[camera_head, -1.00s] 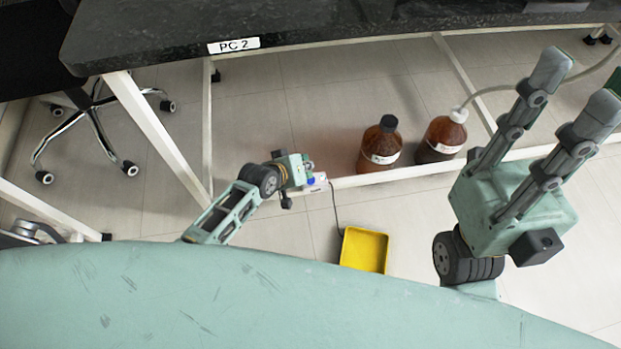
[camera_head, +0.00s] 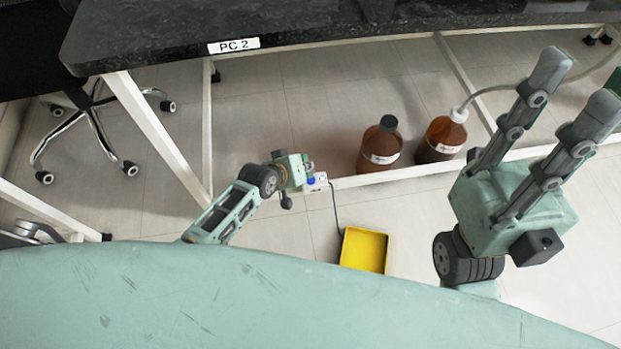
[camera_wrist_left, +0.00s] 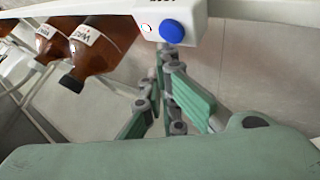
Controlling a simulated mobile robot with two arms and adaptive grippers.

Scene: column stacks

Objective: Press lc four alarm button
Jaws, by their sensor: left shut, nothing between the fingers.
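A white alarm box (camera_head: 320,179) with a blue button (camera_head: 311,181) sits on the white lower rail of the bench. In the left wrist view the round blue button (camera_wrist_left: 172,31) is at the top centre, on a white surface with a small red-ringed spot to its left. My left gripper (camera_wrist_left: 170,52) is shut and empty, its fingertips just below the button in that view; I cannot tell whether they touch it. In the head view my left gripper (camera_head: 303,168) is seen from above, right beside the box. My right gripper (camera_head: 580,88) is open and empty at the right.
Two brown bottles (camera_head: 381,147) (camera_head: 441,136) stand behind the rail, right of the box. A yellow tray (camera_head: 364,250) lies on the floor in front. The dark bench top labelled PC 2 (camera_head: 160,40) overhangs behind. A wheeled chair (camera_head: 95,120) stands at the left.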

